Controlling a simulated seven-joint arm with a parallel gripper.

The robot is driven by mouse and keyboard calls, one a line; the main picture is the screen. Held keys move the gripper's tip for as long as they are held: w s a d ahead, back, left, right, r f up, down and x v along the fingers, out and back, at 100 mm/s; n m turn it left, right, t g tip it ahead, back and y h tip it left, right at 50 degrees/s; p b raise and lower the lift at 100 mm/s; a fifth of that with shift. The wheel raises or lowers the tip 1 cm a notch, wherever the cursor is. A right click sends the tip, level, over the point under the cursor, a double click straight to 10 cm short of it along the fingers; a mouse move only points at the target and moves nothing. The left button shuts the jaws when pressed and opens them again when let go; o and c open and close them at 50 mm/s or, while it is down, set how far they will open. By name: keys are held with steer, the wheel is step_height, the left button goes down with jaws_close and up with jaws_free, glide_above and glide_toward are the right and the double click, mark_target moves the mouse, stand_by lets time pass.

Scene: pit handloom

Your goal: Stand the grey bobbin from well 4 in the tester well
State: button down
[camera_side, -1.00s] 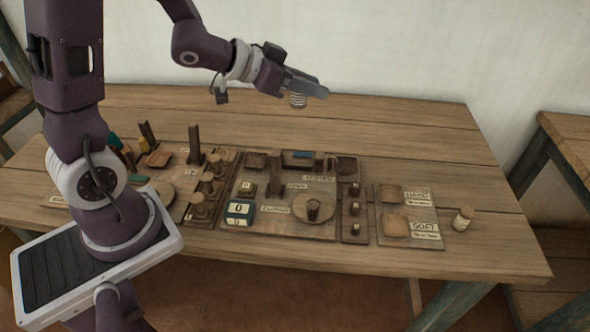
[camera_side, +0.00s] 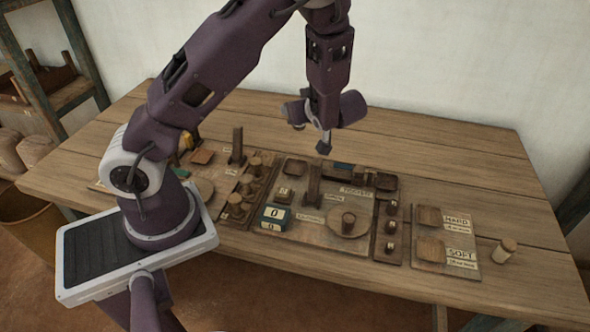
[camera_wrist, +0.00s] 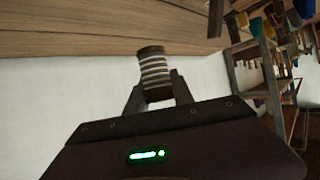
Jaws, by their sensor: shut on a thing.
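In the wrist view, my gripper (camera_wrist: 157,90) is shut on a bobbin (camera_wrist: 154,68) with pale and dark coils and a brown end, held clear of the table. The tester unit (camera_side: 343,168), with a small blue display, stands at the back of the middle board beside the tester label (camera_side: 355,190). I cannot make out its well clearly.
An upright dark post (camera_side: 313,184) and a round disc with a peg (camera_side: 348,223) stand on the middle board. A counter box (camera_side: 271,217) is at its front left. Hard and soft pads (camera_side: 430,248) and a small jar (camera_side: 504,250) are at right. The table's back strip is clear.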

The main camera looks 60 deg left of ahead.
steer(key=shift+n+g, duration=0.4)
steer(key=f, duration=0.3)
steer(key=s+f, duration=0.1)
steer(key=f, duration=0.6)
steer(key=shift+s+f, duration=0.25)
steer(key=shift+f, duration=0.1)
